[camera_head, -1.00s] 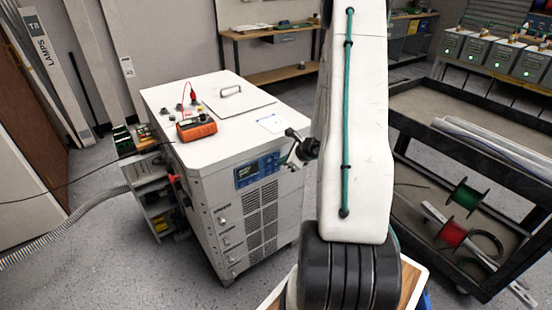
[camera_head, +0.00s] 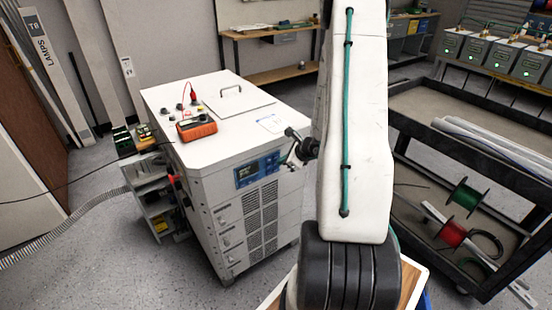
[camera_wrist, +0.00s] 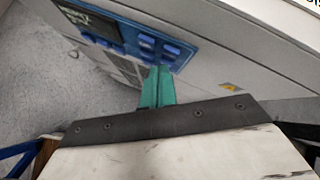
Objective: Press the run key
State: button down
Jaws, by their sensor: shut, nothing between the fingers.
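The blue control panel (camera_head: 257,169) is on the front of the white cabinet (camera_head: 235,133), near its top edge. It has a dark display and a group of blue keys. In the wrist view the panel (camera_wrist: 129,32) fills the upper middle, with the display (camera_wrist: 91,22) at left and the keys (camera_wrist: 158,45) at right. The key labels are too small to read, so I cannot tell which is the run key. My gripper's green fingers (camera_wrist: 157,88) are shut and empty, with their tips just below the keys. I cannot tell whether they touch the panel. In the head view my gripper (camera_head: 290,160) is beside the panel's right end.
An orange meter (camera_head: 196,128) with a red lead and a paper sheet (camera_head: 271,123) lie on the cabinet top. A black cart (camera_head: 455,145) with wire spools stands at right. A grey hose (camera_head: 75,228) and a small shelf (camera_head: 155,205) are at left.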

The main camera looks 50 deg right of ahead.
jog(key=shift+w, duration=0.35)
jog(key=shift+w+d, duration=0.15)
jog(key=shift+w, duration=0.2)
dwell(0.6)
jog(key=shift+s, duration=0.1)
jog(key=shift+s+a, duration=0.2)
jog(key=shift+s, duration=0.45)
jog(key=shift+s, duration=0.15)
jog(key=shift+s+a, duration=0.2)
jog(key=shift+s, duration=0.55)
jog(key=shift+s+a, duration=0.2)
jog(key=shift+s, duration=0.6)
jog(key=shift+s+a, duration=0.2)
jog(key=shift+s, duration=0.55)
dwell(1.0)
